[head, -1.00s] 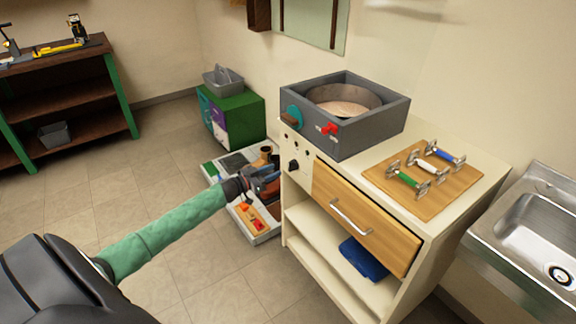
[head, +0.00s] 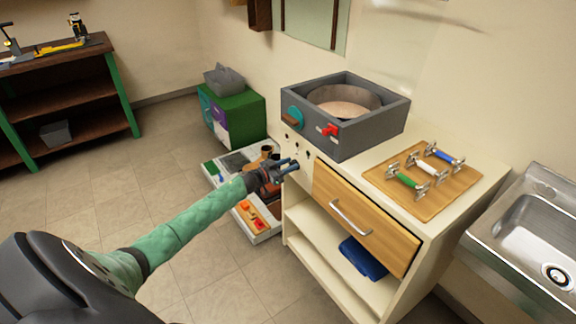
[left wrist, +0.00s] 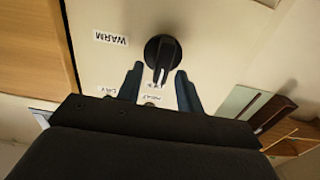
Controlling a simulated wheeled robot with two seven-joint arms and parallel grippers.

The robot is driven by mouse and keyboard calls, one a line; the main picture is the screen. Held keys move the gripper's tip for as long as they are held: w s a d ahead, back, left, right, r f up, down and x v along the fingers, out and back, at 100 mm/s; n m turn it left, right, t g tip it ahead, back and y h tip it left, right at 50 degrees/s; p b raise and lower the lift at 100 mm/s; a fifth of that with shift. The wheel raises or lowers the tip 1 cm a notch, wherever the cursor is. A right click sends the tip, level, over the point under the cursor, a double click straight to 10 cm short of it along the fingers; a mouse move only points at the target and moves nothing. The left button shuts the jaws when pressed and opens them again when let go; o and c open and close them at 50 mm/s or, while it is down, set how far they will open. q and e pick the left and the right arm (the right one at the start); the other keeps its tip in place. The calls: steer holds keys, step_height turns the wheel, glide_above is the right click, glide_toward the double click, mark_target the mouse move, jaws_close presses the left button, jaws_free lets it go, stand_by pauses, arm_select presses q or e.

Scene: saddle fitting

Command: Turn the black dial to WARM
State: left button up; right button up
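The black dial (left wrist: 163,52) sits on the cream cabinet's front panel in the left wrist view. A WARM label (left wrist: 111,39) shows upside down to its left, and smaller labels lie below it, partly hidden. The dial's ridge stands nearly vertical in that view. My left gripper (left wrist: 160,78) is open, with one finger on each side of the dial's lower part; I cannot tell whether they touch it. In the head view the left gripper (head: 286,168) is at the panel and hides the dial. My right gripper is not in view.
A grey box with a round pan (head: 372,125) stands on the cabinet. A wooden drawer front (head: 362,215) is right of the panel. A tray of tools (head: 254,222) lies on the floor below my arm. A sink (head: 525,235) is far right.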

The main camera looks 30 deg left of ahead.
arm_select(q)
jaws_close()
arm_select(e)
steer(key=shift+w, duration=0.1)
